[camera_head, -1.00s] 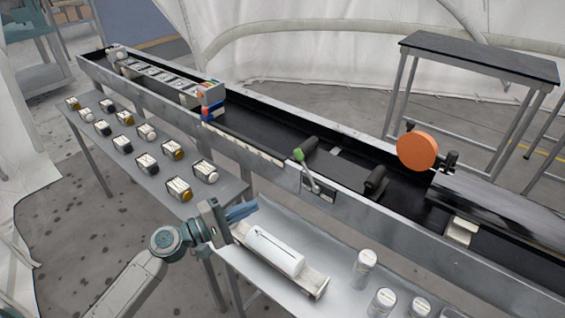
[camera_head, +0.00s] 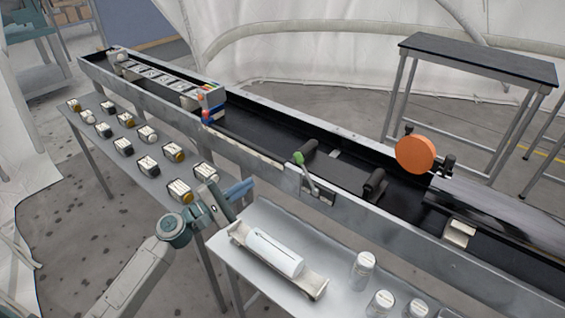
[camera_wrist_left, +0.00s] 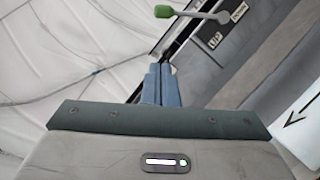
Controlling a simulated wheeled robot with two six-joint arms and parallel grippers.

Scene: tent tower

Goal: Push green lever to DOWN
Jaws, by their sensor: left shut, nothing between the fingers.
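The green lever (camera_head: 299,159) is a pale metal arm with a green knob, mounted on the near side of the long conveyor trough. It is tilted up and leans to the left, and its label plate (camera_head: 318,193) sits beside its base. In the left wrist view the green knob (camera_wrist_left: 162,11) is at the top, with an "UP" label (camera_wrist_left: 216,40) and a second, hard-to-read label near the pivot. My left gripper (camera_head: 246,187) is shut and empty, left of and below the lever, apart from it. Its blue fingers (camera_wrist_left: 161,84) point toward the lever in the wrist view. My right gripper is not in view.
A near table (camera_head: 225,258) holds a white cylinder (camera_head: 275,254) in a cradle and several white jars (camera_head: 362,270). A left table (camera_head: 90,128) holds several small boxed items. An orange disc (camera_head: 415,154) stands over the trough (camera_head: 250,120). A dark-topped table (camera_head: 480,60) stands behind.

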